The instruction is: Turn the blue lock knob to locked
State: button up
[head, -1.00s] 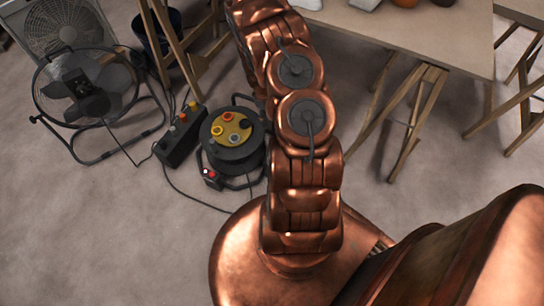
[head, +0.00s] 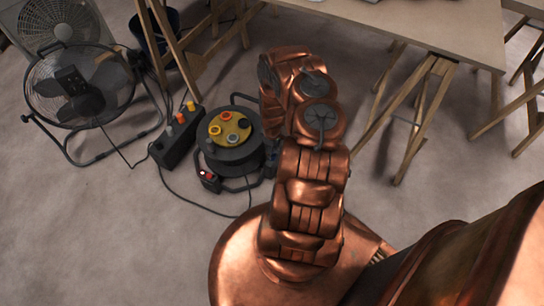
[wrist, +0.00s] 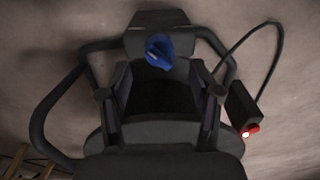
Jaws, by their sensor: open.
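The blue lock knob (wrist: 158,51) shows in the wrist view, on a dark block at the upper middle. It looks tilted, with a lighter edge at its left; I cannot read its lock marks. My gripper (wrist: 160,78) is open below it in this view, one finger on each side, and the knob lies between and just beyond the fingertips. I see no contact. In the head view the black cable reel (head: 235,155) stands on the floor left of my arm.
A control box (head: 176,138) with coloured buttons and a black fan (head: 80,88) stand left of the reel. A small box with a red switch (head: 208,177) sits at the reel's front, also in the wrist view (wrist: 248,131). Cables cross the floor. A trestle table (head: 430,35) stands behind.

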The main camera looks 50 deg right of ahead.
jog(key=shift+f+b, duration=0.9)
jog(key=shift+f, duration=1.35)
jog(key=c, duration=1.1)
jog(key=shift+c, duration=0.2)
